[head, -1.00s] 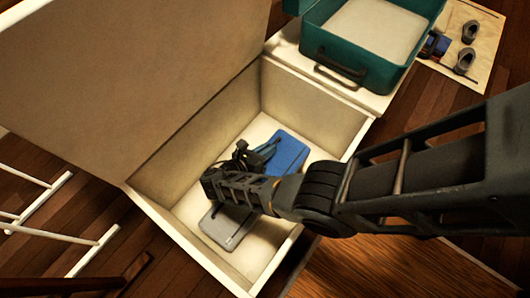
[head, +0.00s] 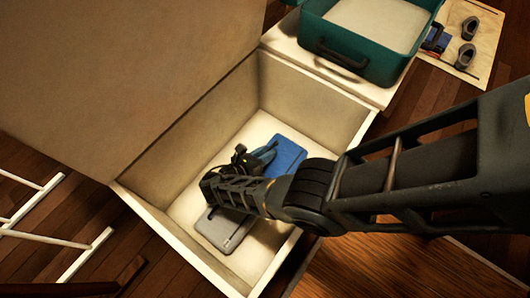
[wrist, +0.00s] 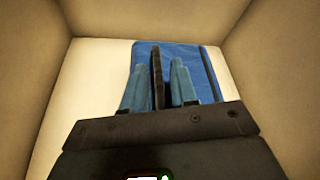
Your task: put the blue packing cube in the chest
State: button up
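The chest (head: 205,266) is a pale open box with its lid raised at the left. The blue packing cube (head: 291,153) is inside it, on the floor toward the back right. The cube also shows in the wrist view (wrist: 201,60), with a dark stripe near its right side. My gripper (head: 268,153) reaches down into the chest and covers the cube's left part. In the wrist view its two blue fingers (wrist: 159,85) stand apart over the cube, with a dark strip between them. Whether the fingers touch the cube is hard to see.
A grey flat case (head: 226,230) lies in the chest, partly under my arm. A teal suitcase (head: 365,62) stands open on a pale surface behind. Shoes (head: 467,55) lie on a mat at the upper right. A white rack (head: 52,236) is at the left.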

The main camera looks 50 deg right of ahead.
jog(key=shift+o, duration=1)
jog(key=shift+p+v, duration=0.55)
jog(key=shift+v, duration=3.2)
jog(key=shift+c, duration=0.3)
